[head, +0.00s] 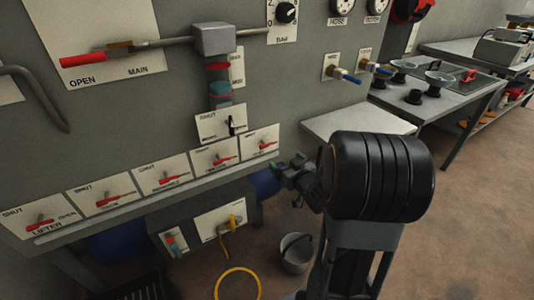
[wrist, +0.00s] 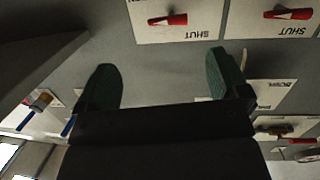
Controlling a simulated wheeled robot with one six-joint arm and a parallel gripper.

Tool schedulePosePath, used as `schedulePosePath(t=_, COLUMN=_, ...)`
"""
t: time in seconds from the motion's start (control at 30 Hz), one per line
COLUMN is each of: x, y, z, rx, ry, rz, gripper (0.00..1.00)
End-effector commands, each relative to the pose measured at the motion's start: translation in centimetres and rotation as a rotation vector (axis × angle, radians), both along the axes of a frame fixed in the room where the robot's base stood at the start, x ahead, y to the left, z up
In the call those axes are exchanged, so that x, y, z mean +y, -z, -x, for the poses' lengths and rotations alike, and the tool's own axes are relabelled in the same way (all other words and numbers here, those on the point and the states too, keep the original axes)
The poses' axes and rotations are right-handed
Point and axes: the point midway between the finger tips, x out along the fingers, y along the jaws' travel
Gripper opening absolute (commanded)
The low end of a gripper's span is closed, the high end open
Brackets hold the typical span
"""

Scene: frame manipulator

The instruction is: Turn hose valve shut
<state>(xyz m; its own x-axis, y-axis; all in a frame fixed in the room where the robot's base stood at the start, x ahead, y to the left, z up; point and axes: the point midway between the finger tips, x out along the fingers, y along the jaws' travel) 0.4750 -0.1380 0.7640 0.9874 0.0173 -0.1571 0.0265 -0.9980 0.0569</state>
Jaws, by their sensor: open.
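I cannot tell for sure which valve is the hose valve, as most small labels are too blurred. Several red-handled valves sit on white plates in a row, including the lifter valve (head: 40,222) and the rightmost valve (head: 266,145). Two blue-handled valves, a left one (head: 347,77) and a right one (head: 379,69), stick out below the gauges. A yellow-handled valve (head: 235,220) is on the lower panel, above a yellow hose (head: 237,272). My gripper (wrist: 160,82) is open and empty. In the head view it is right of the red row. Two red handles (wrist: 168,20) show beyond its fingers.
The main valve (head: 85,59) has a red handle at upper left. A grey shelf (head: 350,124) juts from the panel above my gripper. A bucket (head: 296,252) stands on the floor. A side table (head: 445,105) holds funnels at right. Open floor lies at lower right.

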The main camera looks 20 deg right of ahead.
Motion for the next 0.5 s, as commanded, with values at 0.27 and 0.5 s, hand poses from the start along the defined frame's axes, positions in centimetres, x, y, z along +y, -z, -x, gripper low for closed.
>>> schedulePosePath(t=0.27, x=0.0, y=1.2, z=0.3, rx=-0.139, ry=-0.085, rz=-0.063, gripper=0.93)
schedulePosePath(t=0.5, x=0.5, y=1.1, z=-2.8, rx=-0.156, ry=-0.096, rz=-0.068, gripper=0.93)
